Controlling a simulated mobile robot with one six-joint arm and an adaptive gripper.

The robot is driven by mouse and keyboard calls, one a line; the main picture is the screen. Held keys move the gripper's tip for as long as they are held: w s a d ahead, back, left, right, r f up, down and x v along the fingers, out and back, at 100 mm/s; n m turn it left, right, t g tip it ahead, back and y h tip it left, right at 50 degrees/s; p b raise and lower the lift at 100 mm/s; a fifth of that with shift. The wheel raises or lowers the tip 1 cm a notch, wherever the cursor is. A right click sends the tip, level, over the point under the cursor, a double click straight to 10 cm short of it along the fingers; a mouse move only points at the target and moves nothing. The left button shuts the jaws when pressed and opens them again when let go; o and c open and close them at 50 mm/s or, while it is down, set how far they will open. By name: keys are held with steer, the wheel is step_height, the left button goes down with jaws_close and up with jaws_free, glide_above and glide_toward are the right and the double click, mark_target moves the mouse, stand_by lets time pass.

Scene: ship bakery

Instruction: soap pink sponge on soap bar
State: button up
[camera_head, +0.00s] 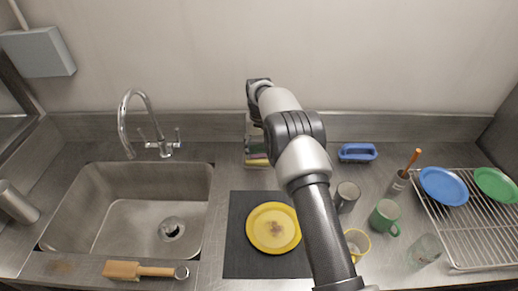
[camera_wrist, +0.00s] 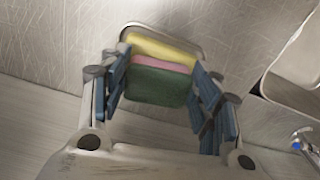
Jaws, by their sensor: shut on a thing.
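The pink sponge (camera_wrist: 163,64) is in the wrist view, between a yellow sponge (camera_wrist: 162,46) and a green sponge (camera_wrist: 158,86). The three stand side by side in a metal holder (camera_wrist: 190,38), and only a thin strip of the pink one shows. My gripper (camera_wrist: 160,92) has its blue-padded fingers at the left and right ends of the sponges, shut on the pink sponge as far as I can tell. In the head view my gripper is largely hidden by my arm, above the sponge holder (camera_head: 254,127) by the back wall. I cannot make out a soap bar.
The sink (camera_head: 127,205) is at left, with a tap (camera_head: 140,125). A stained yellow plate (camera_head: 273,228) lies on a dark mat (camera_head: 238,262).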

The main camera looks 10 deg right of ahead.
mark_target(259, 151)
steer(key=shift+f, duration=0.5)
stand_by(1.1)
steer(key=shift+r+p, duration=2.25)
steer(key=shift+r, duration=1.35)
steer(key=shift+s, duration=0.15)
